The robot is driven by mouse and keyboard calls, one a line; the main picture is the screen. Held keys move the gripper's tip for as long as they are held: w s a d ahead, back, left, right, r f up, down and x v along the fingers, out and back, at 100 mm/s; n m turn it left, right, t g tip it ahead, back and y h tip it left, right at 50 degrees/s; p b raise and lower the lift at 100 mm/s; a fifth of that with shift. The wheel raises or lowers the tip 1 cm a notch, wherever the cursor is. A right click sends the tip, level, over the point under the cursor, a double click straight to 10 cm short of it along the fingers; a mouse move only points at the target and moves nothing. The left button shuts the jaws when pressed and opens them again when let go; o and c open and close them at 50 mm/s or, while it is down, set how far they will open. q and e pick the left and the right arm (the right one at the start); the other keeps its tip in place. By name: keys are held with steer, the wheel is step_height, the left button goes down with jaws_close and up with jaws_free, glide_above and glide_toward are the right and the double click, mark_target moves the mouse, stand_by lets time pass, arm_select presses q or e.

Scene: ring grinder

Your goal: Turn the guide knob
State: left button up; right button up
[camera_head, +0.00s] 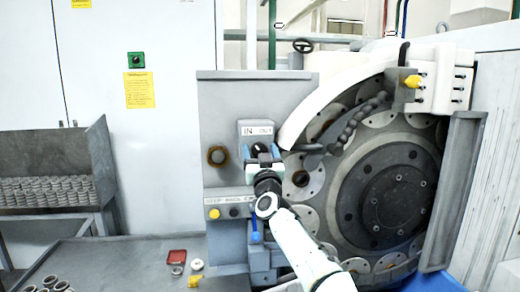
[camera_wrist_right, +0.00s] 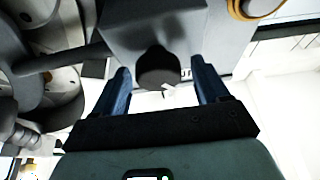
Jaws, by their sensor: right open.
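The guide knob (camera_head: 259,147) is a small black knob on the front of a grey box labelled IN and OUT (camera_head: 257,128). In the right wrist view the dark round knob (camera_wrist_right: 158,68) sticks out of the grey box (camera_wrist_right: 160,25). My right gripper (camera_head: 261,154) is at the knob, with its blue fingers on either side. In the wrist view the fingers of the right gripper (camera_wrist_right: 161,78) are apart, with the knob between their tips and a gap on each side. The gripper partly covers the knob from the head. My left gripper is not in view.
The grinder's large round disc (camera_head: 395,195) and a jointed hose (camera_head: 360,120) are right of the knob. A brown-ringed port (camera_head: 217,156) is at its left. A button panel (camera_head: 228,201) is below. A bin of rings (camera_head: 50,190) stands far left.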

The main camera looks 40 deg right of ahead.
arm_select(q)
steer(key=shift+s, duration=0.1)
arm_select(e)
steer(key=shift+s, duration=0.15)
steer(key=c, duration=1)
